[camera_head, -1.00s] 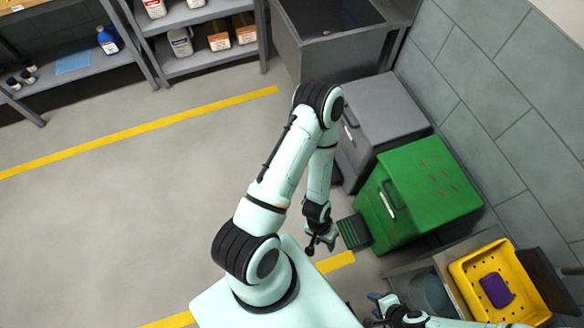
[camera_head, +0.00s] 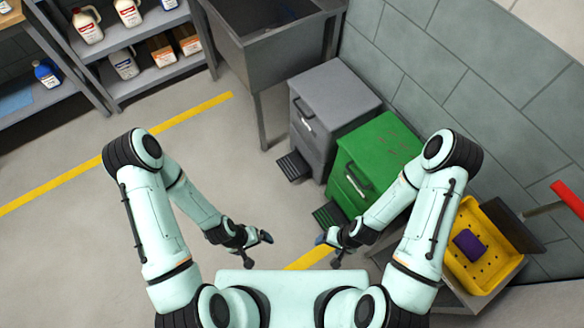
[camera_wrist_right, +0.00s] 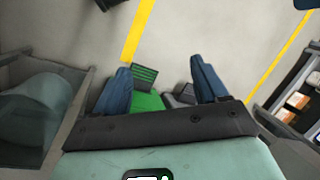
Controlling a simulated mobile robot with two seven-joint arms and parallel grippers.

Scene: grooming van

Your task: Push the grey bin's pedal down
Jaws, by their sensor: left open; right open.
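The grey bin (camera_head: 318,124) stands by the wall between the sink and the green bin, its front facing lower left. Its dark ribbed pedal (camera_head: 293,166) sticks out low at the front, above the floor, with nothing on it. My left gripper (camera_head: 258,249) is open and empty, below and left of the pedal in the head view and apart from it. My right gripper (camera_head: 328,251) is open and empty, near the green bin's pedal in the head view. In the right wrist view its blue fingers (camera_wrist_right: 161,66) are spread; part of the grey bin (camera_wrist_right: 182,96) shows between them.
The green bin (camera_head: 376,152) with its own pedal (camera_head: 328,214) stands beside the grey one. A sink (camera_head: 275,45) is behind. A yellow crate (camera_head: 478,270) with a purple item is at right. Shelves (camera_head: 140,75) are at upper left. Floor left of the pedals is clear.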

